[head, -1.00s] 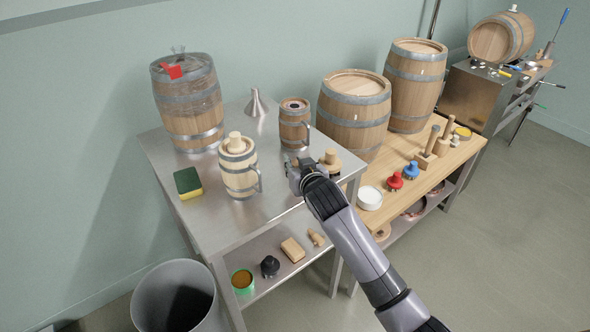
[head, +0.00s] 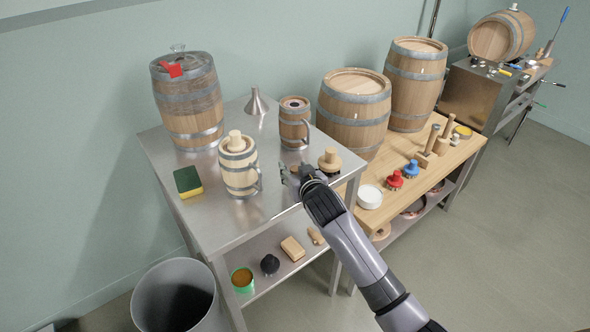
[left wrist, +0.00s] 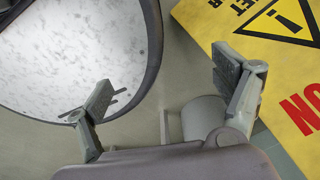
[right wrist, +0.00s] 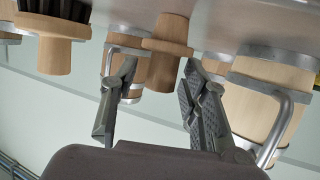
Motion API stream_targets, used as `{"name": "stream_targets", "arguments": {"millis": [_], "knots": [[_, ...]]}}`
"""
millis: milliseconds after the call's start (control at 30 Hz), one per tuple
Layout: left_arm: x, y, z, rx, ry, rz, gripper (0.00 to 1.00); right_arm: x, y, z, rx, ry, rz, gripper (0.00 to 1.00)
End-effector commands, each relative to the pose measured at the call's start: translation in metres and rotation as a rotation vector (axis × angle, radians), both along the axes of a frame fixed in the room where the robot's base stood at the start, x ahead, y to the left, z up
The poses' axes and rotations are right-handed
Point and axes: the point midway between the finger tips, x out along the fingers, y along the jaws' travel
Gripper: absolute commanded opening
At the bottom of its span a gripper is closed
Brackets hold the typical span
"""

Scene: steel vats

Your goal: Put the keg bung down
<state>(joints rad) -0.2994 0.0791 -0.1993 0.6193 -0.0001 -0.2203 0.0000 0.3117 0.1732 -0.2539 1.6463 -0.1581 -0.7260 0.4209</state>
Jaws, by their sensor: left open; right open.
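The keg bung (right wrist: 168,38), a tapered light-wood plug, stands on the steel table (head: 214,215) in the right wrist view. That view is upside down, with the tabletop along its top. In the head view the bung (head: 295,168) shows only as a small brown patch, mostly hidden by my right gripper. My right gripper (head: 289,177) is open at the table's front right part; its spread fingers (right wrist: 157,78) lie either side of the bung in the picture, apart from it. My left gripper (left wrist: 165,95) is open and empty above the floor, seen only in the left wrist view.
A round wooden brush (head: 329,161) stands just right of the bung. A brown mug (head: 294,124) is behind it, a pale mug (head: 239,168) to the left. A keg (head: 188,105), funnel (head: 256,104) and sponge (head: 187,182) share the table. A yellow sign (left wrist: 245,30) is near my left gripper.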

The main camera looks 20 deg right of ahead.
Motion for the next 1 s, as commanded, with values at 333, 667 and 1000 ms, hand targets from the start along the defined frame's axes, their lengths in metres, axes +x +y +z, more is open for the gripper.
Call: {"name": "stream_targets", "arguments": {"millis": [333, 667, 1000], "knots": [[-0.001, 0.0, 0.0, -0.001, 0.0, -0.001, 0.87, -0.009, 0.0, 0.006, 0.0, -0.001, 0.001, 0.41], [-0.001, -0.001, -0.004, -0.001, 0.0, -0.001, 0.87, -0.065, 0.0, 0.025, 0.0, -0.001, 0.001, 0.41], [-0.001, -0.001, -0.007, -0.001, 0.0, -0.001, 0.87, -0.108, 0.001, 0.041, 0.0, -0.001, 0.0, 0.41]]}}
